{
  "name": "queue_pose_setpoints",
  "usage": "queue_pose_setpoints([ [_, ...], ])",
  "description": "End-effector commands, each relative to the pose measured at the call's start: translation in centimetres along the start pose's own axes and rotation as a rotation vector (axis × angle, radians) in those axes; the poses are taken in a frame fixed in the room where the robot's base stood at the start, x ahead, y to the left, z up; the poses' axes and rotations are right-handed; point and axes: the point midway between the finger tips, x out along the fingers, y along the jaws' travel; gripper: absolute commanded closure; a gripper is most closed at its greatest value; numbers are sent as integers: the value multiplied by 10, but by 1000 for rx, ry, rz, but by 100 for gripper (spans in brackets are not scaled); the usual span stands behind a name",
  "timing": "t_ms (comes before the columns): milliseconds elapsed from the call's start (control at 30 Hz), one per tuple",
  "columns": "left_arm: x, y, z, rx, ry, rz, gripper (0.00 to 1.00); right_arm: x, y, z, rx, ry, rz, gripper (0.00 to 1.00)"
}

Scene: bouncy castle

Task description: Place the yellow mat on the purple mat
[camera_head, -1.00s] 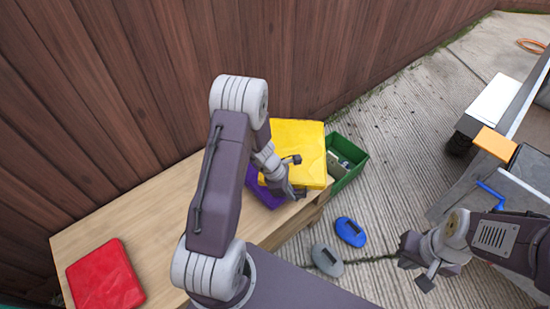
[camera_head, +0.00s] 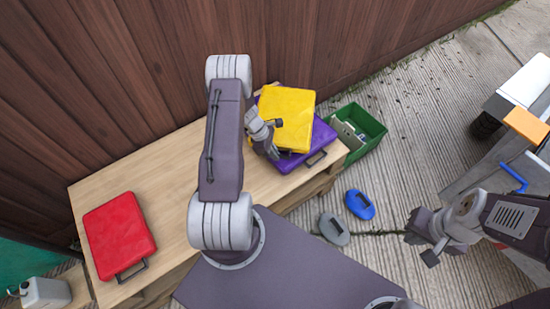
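The yellow mat (camera_head: 288,112) is at the far right end of the wooden bench, over the purple mat (camera_head: 322,134). The purple mat shows along the yellow mat's right and front edges, with a dark handle at its front right. Whether the yellow mat rests fully on it or is slightly raised I cannot tell. My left gripper (camera_head: 272,150) is at the yellow mat's front left edge; its fingers are mostly hidden by the wrist, so its grip is unclear. My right gripper (camera_head: 420,240) hangs over the concrete at the right, away from the mats; its finger gap is not clear.
A red mat (camera_head: 118,235) lies on the left part of the bench (camera_head: 165,175). A green crate (camera_head: 372,124) stands on the ground right of the bench. Blue (camera_head: 359,204) and grey (camera_head: 334,229) flat objects lie on the concrete. A wooden fence backs the bench.

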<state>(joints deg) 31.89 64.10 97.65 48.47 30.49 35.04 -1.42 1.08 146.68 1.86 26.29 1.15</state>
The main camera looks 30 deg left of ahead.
Motion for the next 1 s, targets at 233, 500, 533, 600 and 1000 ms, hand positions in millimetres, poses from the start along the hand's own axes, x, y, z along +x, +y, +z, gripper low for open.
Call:
queue_pose_setpoints([
  [233,24,0,-9,1,0,1,100,10,0,1,0,0,0,100],
  [500,27,-1,-11,0,0,0,87,12,0,1,0,0,0,100],
  [533,27,-1,-10,0,0,0,79,12,0,1,0,0,0,100],
  [600,27,-1,-10,0,0,0,74,12,0,1,0,0,0,100],
  [1000,3,0,-8,0,1,3,74,1,0,0,0,0,0,100],
])
